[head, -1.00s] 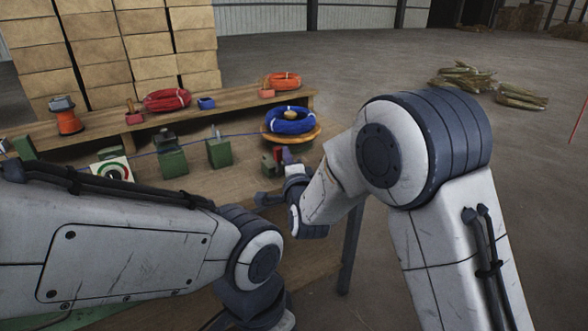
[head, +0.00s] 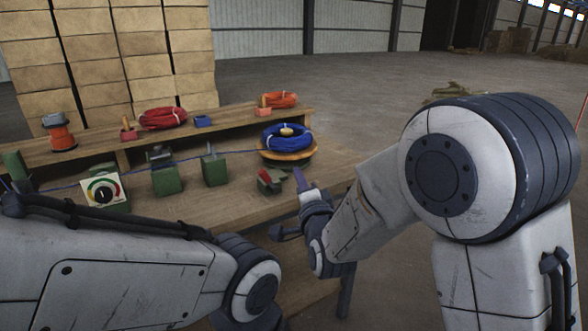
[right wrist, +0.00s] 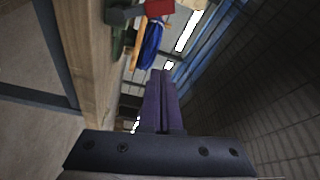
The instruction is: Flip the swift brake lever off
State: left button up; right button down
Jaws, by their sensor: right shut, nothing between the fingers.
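The swift is a wooden disc (head: 297,155) with a blue yarn coil (head: 285,138) on it, at the right end of the bench. Just in front of it is a small green brake block with a red lever (head: 267,179). My right gripper (head: 300,178) has purple fingers, shut and empty, just right of the lever with a small gap. In the right wrist view the shut fingers (right wrist: 160,100) point toward the coil (right wrist: 150,45), and a red part (right wrist: 160,7) shows at the top edge. My left arm crosses the lower left; its gripper is out of view.
Green blocks (head: 165,180) and a dial box (head: 104,192) stand left along the bench (head: 225,205). Red coils (head: 162,118) and an orange spool (head: 61,135) sit on a raised shelf behind. Stacked boxes stand at the back left. The floor right of the bench is open.

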jog(key=shift+v, duration=2.05)
jog(key=shift+f, duration=0.15)
jog(key=s+a+f+n+g, duration=0.3)
jog(key=s+f+n+g, duration=0.65)
jog(key=s, duration=0.35)
jog(key=s+d+f+n+g+h, duration=0.15)
jog(key=s+d+n+g, duration=0.3)
jog(key=s, duration=0.45)
jog(key=s+d+f+n+g+h, duration=0.1)
jog(key=s+d+n+g+h, duration=0.25)
jog(key=s, duration=0.55)
notch_tip(320, 180, up, 26)
jog(key=s+n+p, duration=0.1)
jog(key=n+p, duration=0.1)
jog(key=p, duration=2.4)
jog(key=shift+d+r+g+y, duration=0.15)
jog(key=shift+d+g+y, duration=0.2)
jog(key=shift+d+y, duration=0.1)
jog(key=shift+s, duration=0.15)
